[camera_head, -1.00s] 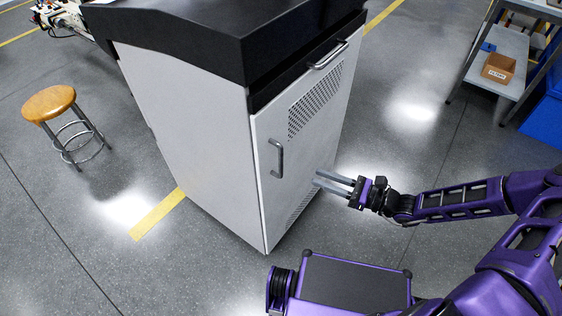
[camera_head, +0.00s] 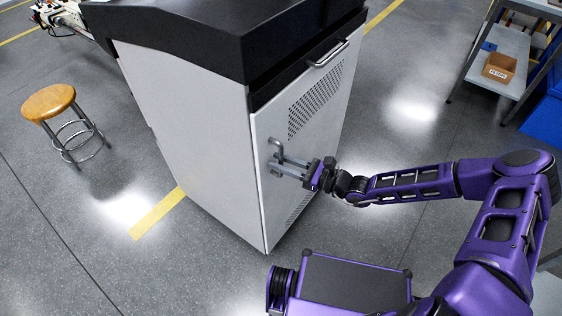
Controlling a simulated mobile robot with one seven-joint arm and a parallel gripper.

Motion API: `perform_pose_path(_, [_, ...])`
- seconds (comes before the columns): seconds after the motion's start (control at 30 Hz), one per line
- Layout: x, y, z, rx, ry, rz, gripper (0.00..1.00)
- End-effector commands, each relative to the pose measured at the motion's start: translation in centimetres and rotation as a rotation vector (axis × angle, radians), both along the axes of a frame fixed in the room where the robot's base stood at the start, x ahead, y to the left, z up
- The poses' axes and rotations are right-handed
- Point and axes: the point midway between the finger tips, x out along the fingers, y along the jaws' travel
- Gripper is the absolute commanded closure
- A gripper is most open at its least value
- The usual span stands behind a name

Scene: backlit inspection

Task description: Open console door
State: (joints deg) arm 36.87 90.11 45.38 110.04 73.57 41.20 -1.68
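The console (camera_head: 185,130) is a light grey cabinet with a black top. Its door (camera_head: 315,140) is on the right-hand face and looks closed. The door's vertical metal bar handle (camera_head: 277,146) is near the door's left edge, and its lower part is hidden behind my gripper. My gripper (camera_head: 277,166) is at the handle, with its two grey fingers apart, one above the other in the picture. The fingertips overlap the handle in view. I cannot tell whether they touch it or sit around it.
A horizontal handle (camera_head: 328,54) is on the black drawer front above the door. A wooden-topped stool (camera_head: 48,102) stands at the left. A shelf (camera_head: 497,62) with a cardboard box (camera_head: 499,68) and a blue bin (camera_head: 546,115) are at the right. The floor right of the console is clear.

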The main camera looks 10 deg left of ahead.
Motion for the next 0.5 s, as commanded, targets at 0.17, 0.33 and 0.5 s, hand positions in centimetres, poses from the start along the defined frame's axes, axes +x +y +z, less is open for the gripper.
perform_pose_path(0.17, [-0.01, -0.03, 0.01, 0.000, 0.000, 0.000, 0.94])
perform_pose_path(0.33, [-0.02, -0.03, 0.02, 0.001, 0.000, 0.000, 1.00])
perform_pose_path(0.5, [-0.04, -0.02, 0.02, 0.001, 0.000, 0.001, 1.00])
